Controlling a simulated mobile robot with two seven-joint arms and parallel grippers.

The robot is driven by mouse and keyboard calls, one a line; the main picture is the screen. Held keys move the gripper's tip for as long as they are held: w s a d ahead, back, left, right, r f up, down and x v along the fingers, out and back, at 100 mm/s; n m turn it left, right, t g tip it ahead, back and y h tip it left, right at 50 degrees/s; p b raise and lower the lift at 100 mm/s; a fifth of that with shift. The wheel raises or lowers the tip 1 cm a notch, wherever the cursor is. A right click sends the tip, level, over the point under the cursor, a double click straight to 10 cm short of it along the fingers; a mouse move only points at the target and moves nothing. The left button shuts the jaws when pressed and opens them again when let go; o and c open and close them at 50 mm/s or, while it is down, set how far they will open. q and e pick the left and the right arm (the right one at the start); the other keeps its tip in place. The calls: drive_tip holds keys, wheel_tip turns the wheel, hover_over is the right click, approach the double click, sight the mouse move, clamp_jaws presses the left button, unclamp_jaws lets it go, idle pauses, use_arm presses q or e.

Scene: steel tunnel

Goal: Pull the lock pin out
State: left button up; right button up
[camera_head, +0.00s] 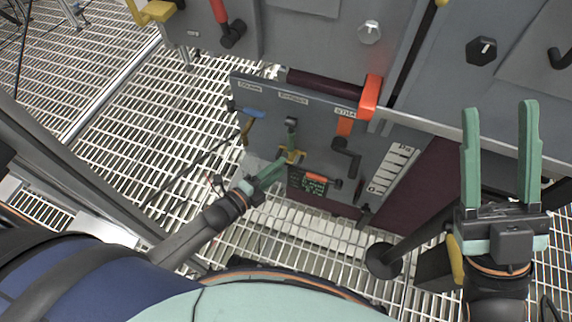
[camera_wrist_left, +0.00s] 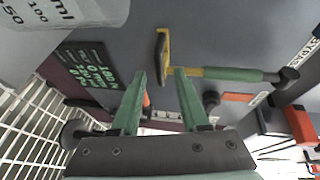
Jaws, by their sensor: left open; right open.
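A green handle with a black end (camera_head: 291,135) and a yellow bracket at its base (camera_head: 292,156) stands on the grey panel (camera_head: 265,105); I cannot tell for sure that it is the lock pin. In the left wrist view the green handle (camera_wrist_left: 235,75) lies across the panel, with its yellow bracket (camera_wrist_left: 163,58) just beyond my fingertips. My left gripper (camera_head: 278,167) is open and empty, its fingers pointing at the bracket; they also show in the left wrist view (camera_wrist_left: 161,75). I cannot tell whether they touch it. My right gripper (camera_head: 499,107) is open and empty, raised at the right.
In the left wrist view a graduated white container (camera_wrist_left: 70,12) is close at the upper left. Grated floor (camera_head: 120,120) lies open at left.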

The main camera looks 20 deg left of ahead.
use_arm(q)
drive_tip(key=shift+b+x, duration=0.45)
drive_tip(key=shift+x, duration=1.5)
clamp_jaws()
